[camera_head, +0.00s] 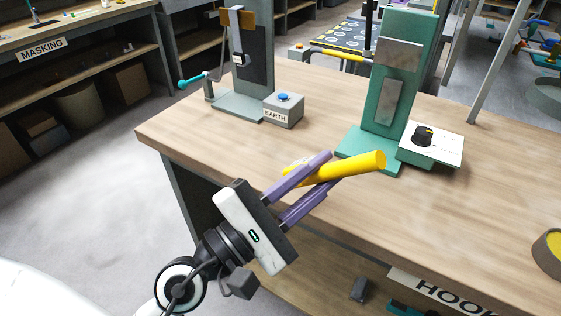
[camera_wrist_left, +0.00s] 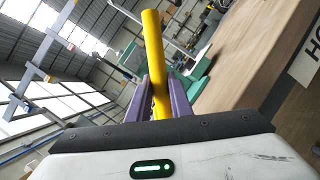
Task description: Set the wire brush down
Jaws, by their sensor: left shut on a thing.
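My left gripper (camera_head: 324,174) is shut on the wire brush, over the near edge of the wooden bench (camera_head: 225,148). Only a smooth yellow, handle-like length of the wire brush (camera_head: 363,166) shows clearly. It sticks out to the right beyond the purple fingers, and a short yellow part shows to their left. Bristles cannot be made out. In the left wrist view the yellow wire brush (camera_wrist_left: 154,47) stands between the fingers and points up. Whether it touches the bench cannot be told. My right gripper is not in view.
A green stand (camera_head: 392,110) with a dial box (camera_head: 430,142) is just behind the brush. A grey stand (camera_head: 254,65) and a blue-button box (camera_head: 284,108) marked EARTH are farther back. A round container (camera_head: 549,252) is at the right.

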